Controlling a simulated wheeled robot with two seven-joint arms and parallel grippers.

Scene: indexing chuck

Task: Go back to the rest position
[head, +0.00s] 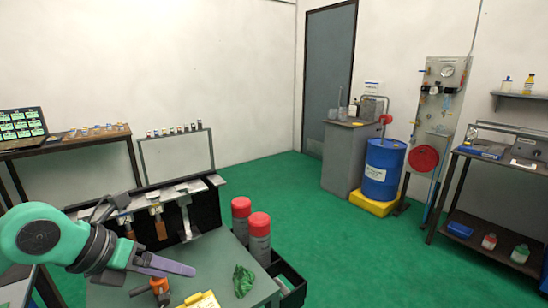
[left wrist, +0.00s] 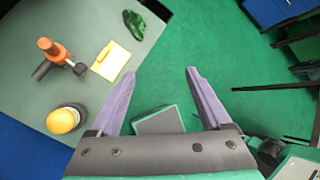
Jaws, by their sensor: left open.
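My left gripper (head: 163,267) is open and empty, with purple fingers spread apart in the left wrist view (left wrist: 160,85). In the head view it comes in low from the left, at the near grey table (head: 212,255). In the left wrist view one finger overlaps the table's edge and the other is over green floor. An orange and dark grey device (left wrist: 52,50) is on the table, apart from the fingers; it also shows in the head view (head: 160,288). My right gripper does not show.
On the table are a yellow pad (left wrist: 106,62), a green cloth (left wrist: 114,29) and a yellow-topped round thing (left wrist: 63,120). Two red-capped grey canisters (head: 259,240) stand in a black bin beside it. A blue drum (head: 383,170) stands farther back. The green floor between is clear.

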